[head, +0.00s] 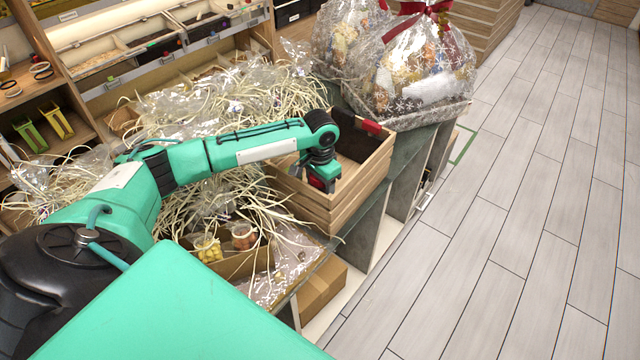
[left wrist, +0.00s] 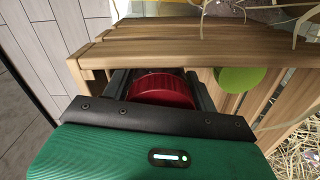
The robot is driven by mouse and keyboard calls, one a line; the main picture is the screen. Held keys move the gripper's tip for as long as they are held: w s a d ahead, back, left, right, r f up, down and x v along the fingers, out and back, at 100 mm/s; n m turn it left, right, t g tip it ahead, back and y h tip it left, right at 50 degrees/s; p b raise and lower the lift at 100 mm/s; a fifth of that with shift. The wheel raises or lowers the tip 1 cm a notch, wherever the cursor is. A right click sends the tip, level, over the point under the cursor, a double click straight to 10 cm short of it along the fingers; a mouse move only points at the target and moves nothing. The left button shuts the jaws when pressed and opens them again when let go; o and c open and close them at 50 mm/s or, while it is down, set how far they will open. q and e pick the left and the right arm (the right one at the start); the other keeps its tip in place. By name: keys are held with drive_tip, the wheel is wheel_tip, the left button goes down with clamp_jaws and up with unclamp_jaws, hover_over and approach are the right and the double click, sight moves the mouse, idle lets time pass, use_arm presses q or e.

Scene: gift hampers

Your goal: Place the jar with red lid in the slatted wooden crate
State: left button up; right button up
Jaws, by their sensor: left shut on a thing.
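The slatted wooden crate (head: 342,205) stands at the edge of the counter in the head view, and its slats fill much of the left wrist view (left wrist: 200,45). My left gripper (head: 322,181) points down inside the crate's opening. It is shut on the jar with red lid; the lid (left wrist: 163,90) shows between the fingers in the left wrist view. The jar's body is hidden below the lid, so I cannot tell whether it touches the crate floor. My right gripper is not in view.
A round green thing (left wrist: 240,78) is by the slats in the wrist view. A small red thing (head: 371,127) is at the crate's far corner. Wrapped hampers (head: 425,70) stand behind. Two jars, one yellow-filled (head: 208,249), one brownish (head: 243,236), sit in front among straw.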

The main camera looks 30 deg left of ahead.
use_arm(q)
drive_tip(key=shift+f, duration=0.2)
drive_tip(key=shift+f, duration=0.35)
drive_tip(key=o, duration=0.9)
drive_tip(key=shift+o, duration=0.2)
drive_tip(key=shift+r, duration=0.2)
wheel_tip(320, 180, up, 12)
drive_tip(key=b, duration=0.3)
drive_tip(key=shift+r, duration=0.45)
